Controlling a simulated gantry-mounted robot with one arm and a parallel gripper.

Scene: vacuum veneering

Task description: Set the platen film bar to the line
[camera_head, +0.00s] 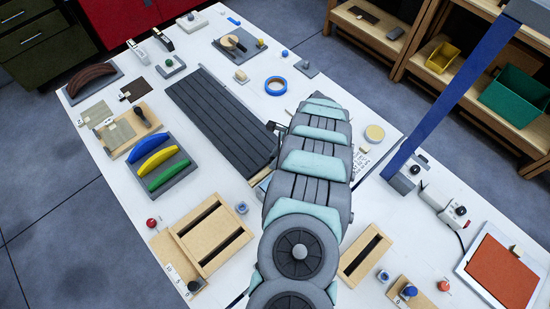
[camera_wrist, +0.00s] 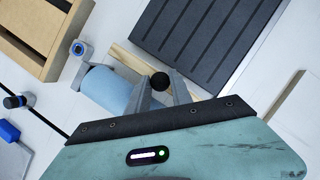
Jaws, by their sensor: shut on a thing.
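The dark grooved platen (camera_head: 222,118) lies on the white table, and its end also shows in the wrist view (camera_wrist: 205,35). A pale wooden bar (camera_wrist: 128,61) runs along the platen's near end; I take it to be the film bar. A black ball knob (camera_wrist: 160,81) stands at the bar. My gripper (camera_wrist: 161,88) is shut on this knob, with one grey finger on each side. A light-blue roll (camera_wrist: 106,90) lies beside the bar, left of the fingers. In the head view my arm hides the gripper and most of the bar. I cannot make out the line.
A wooden slotted frame (camera_head: 206,238) stands left of my arm, with a small blue-topped cup (camera_head: 241,207) beside it. A tray of coloured arched blocks (camera_head: 161,181) sits further left. A blue tape ring (camera_head: 276,86) lies beyond the platen. A blue post (camera_head: 445,95) rises at right.

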